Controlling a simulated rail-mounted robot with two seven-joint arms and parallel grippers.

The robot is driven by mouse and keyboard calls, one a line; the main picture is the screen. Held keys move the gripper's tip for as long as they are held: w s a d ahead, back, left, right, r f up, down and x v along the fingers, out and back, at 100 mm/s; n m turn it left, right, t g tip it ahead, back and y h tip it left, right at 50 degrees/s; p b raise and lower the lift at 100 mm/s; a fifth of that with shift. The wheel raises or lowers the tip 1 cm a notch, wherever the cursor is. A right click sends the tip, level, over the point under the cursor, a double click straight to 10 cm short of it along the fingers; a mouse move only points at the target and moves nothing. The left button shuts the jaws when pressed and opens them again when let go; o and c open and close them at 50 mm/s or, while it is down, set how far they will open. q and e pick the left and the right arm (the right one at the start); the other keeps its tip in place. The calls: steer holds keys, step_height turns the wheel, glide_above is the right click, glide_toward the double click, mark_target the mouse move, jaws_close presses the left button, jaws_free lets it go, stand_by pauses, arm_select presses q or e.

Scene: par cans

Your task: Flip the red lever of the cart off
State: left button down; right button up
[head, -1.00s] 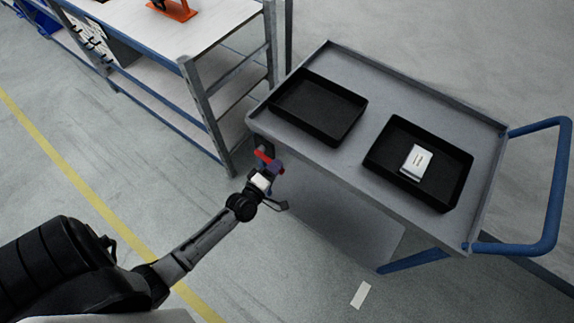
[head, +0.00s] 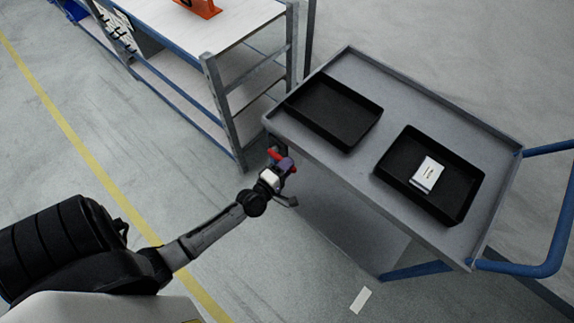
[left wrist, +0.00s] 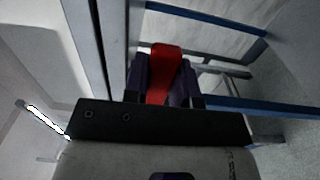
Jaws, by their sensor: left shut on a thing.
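The cart (head: 404,97) is grey with a blue push handle and stands at the right in the head view. The red lever (head: 274,153) shows at the cart's near left end, below its top. In the left wrist view the red lever (left wrist: 160,72) lies between the two purple fingers. My left gripper (head: 284,165) is shut on the lever; it also shows in the left wrist view (left wrist: 163,82). The lever's mount is mostly hidden behind the gripper. My right gripper is not in view.
Two black trays, an empty one (head: 301,94) and one (head: 459,209) holding a white box (head: 428,174), sit on the cart top. A workbench (head: 243,24) with an orange object stands at the upper left, close to the cart. The floor around is mostly clear.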

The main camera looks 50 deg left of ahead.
arm_select(q)
steer(key=c, duration=0.9)
jaws_free()
steer(key=s, duration=0.4)
steer(key=s+d, duration=0.1)
steer(key=s, duration=0.4)
steer(key=s+p, duration=0.1)
steer(key=s, duration=0.3)
steer(key=shift+s+d, duration=0.35)
steer(key=shift+d, duration=0.05)
